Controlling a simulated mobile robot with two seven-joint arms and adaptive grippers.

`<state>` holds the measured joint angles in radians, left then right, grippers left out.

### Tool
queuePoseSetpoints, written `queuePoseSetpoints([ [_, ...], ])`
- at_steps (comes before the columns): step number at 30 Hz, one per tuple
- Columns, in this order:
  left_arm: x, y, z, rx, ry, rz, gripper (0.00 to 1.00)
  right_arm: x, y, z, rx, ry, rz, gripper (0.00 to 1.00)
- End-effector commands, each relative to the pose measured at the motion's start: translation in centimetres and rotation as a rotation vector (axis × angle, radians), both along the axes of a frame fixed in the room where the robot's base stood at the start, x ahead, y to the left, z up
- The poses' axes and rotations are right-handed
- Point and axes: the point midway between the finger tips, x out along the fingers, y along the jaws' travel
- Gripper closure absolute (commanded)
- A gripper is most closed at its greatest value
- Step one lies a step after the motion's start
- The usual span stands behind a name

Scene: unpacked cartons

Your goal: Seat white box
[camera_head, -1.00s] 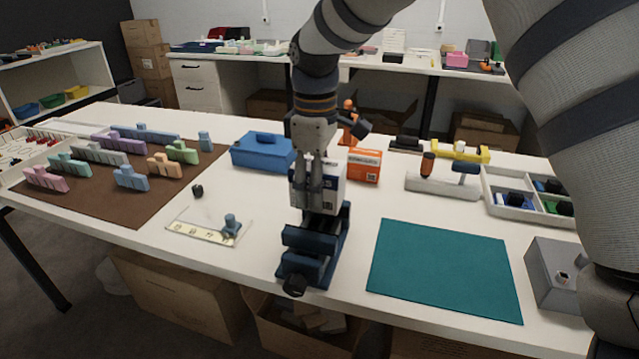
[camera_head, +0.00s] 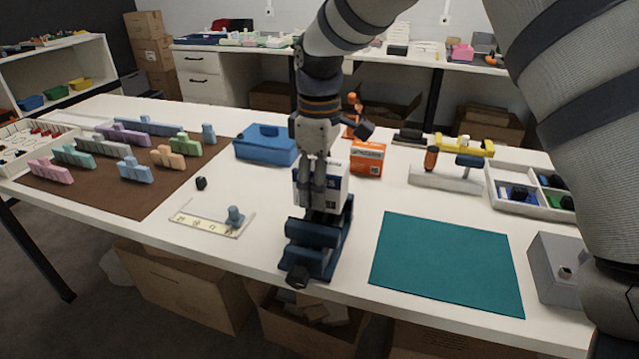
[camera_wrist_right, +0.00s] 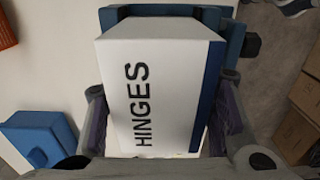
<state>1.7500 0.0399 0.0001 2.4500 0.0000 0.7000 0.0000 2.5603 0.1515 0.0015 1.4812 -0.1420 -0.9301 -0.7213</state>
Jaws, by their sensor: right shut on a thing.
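My right gripper (camera_head: 314,203) is shut on the white box (camera_head: 337,190), with one finger on each side. In the right wrist view, the white box (camera_wrist_right: 150,90) has "HINGES" in black letters and a dark blue band, and the right gripper (camera_wrist_right: 163,112) flanks it. The dark blue vise (camera_head: 313,250) stands at the table's front edge. The box is upright at the vise's jaws, its lower part overlapped by gripper and vise; I cannot tell whether it touches the vise's bed. Part of the vise (camera_wrist_right: 228,22) shows beyond the box in the wrist view. My left gripper is not in view.
An orange box (camera_head: 368,159) and a blue toolbox (camera_head: 265,146) stand behind the vise. A teal mat (camera_head: 445,262) lies bare to the right, with a grey box (camera_head: 556,270) beyond it. A labelled tray (camera_head: 207,222) is to the left.

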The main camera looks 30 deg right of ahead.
Motion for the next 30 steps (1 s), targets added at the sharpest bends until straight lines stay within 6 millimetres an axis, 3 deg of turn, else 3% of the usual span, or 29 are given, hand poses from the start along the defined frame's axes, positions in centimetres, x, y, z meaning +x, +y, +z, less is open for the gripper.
queuePoseSetpoints([
  [30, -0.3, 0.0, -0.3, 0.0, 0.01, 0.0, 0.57, 0.0, 0.0, -2.7, 0.0, 0.001, 0.0, 0.82],
])
